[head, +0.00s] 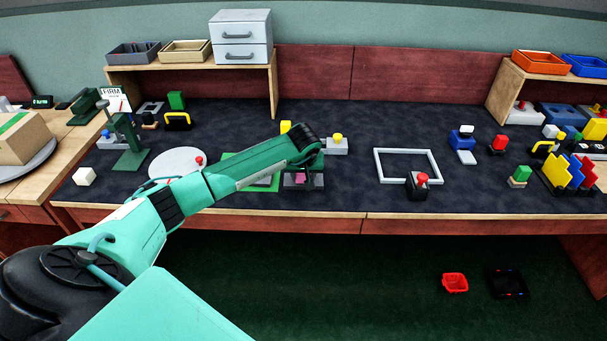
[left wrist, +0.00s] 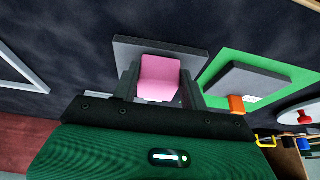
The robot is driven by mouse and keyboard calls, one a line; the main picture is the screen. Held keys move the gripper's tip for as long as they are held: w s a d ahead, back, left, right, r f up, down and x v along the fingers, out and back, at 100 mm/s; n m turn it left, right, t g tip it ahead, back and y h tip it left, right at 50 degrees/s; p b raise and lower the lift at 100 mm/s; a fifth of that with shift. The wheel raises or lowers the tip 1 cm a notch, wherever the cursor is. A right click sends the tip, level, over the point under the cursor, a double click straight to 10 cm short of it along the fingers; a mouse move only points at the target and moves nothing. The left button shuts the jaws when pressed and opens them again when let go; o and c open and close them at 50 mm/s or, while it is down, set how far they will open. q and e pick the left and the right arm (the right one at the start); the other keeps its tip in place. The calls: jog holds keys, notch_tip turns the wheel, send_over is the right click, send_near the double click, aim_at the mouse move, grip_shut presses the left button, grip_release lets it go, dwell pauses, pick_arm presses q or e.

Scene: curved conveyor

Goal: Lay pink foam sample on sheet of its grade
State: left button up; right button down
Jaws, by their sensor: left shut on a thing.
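The pink foam sample (head: 300,178) is between the fingers of my left gripper (head: 302,174), low over the work table. It shows clearly as a pink block (left wrist: 159,78) in the left wrist view, with a finger on each side. A dark grey slab (left wrist: 127,52) lies right behind or under it; I cannot tell whether they touch. A green sheet (left wrist: 213,66) lies beside it, with another grey slab (left wrist: 247,80) on it. A FIRM sign (head: 116,101) stands at the back left; its smaller print is unreadable. My right gripper is not in view.
A white disc (head: 178,161) and a green press stand (head: 130,140) are left of the gripper. A grey frame (head: 408,152) lies to the right, with a red-knobbed black block (head: 418,187) at its front edge. Dark table is clear between gripper and frame.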

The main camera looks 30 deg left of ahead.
pick_arm(q)
jog(key=shift+f, duration=0.2)
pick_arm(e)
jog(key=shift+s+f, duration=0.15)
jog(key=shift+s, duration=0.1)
pick_arm(q)
jog(key=shift+f, duration=0.1)
jog(key=o, duration=0.9)
jog(key=shift+o, duration=0.6)
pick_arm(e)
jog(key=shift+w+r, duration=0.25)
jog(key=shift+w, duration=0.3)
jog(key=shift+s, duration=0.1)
